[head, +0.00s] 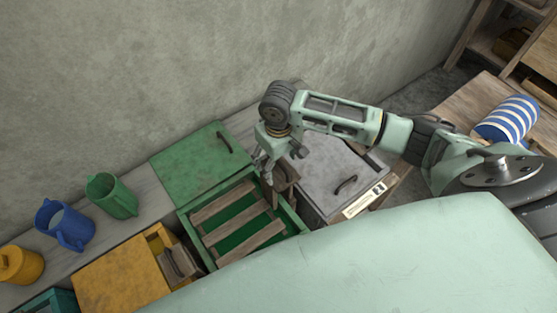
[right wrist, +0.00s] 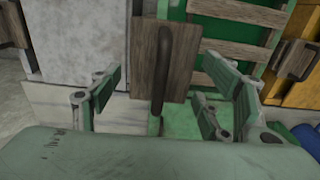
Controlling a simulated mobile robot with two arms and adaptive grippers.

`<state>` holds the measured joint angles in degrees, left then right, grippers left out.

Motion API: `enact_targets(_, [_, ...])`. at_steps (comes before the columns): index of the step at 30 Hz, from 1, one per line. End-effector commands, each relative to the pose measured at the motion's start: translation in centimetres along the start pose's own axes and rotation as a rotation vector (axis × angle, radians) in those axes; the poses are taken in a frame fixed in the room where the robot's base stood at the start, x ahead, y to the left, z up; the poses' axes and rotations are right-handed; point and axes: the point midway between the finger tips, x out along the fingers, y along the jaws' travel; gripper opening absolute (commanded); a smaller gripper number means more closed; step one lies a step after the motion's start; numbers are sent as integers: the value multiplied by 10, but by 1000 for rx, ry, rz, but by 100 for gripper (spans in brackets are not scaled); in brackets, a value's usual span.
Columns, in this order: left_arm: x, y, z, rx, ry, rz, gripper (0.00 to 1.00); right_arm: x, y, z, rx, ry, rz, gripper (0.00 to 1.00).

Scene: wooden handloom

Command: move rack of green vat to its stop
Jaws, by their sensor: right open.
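The green vat (head: 298,222) stands in the row along the wall, its green lid (head: 195,165) swung back toward the wall. Its rack (head: 237,222) of wooden slats lies across the green inside. A wooden plate with a dark upright handle (head: 284,180) is at the rack's right end; the handle also shows in the right wrist view (right wrist: 161,62). My right gripper (head: 279,163) is open above this plate. In the right wrist view the handle stands between the spread fingers (right wrist: 165,90), with no clear contact. My left gripper is not in view.
A grey lidded vat (head: 335,165) stands right of the green vat, a yellow vat (head: 115,275) to its left. Green (head: 112,196), blue (head: 66,225) and yellow (head: 20,264) jugs stand on the ledge. A striped blue-white cylinder (head: 508,120) lies on a wooden table at right.

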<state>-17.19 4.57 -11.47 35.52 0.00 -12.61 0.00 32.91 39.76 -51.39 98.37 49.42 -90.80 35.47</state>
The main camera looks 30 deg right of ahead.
Motion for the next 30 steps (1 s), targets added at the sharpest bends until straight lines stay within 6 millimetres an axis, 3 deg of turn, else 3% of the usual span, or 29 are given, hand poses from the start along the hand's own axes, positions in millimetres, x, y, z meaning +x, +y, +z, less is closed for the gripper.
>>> enact_targets(11, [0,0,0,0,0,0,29,-1,0,0,0,0,0,78])
enact_targets(30, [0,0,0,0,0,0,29,-68,0,0,0,2,0,78])
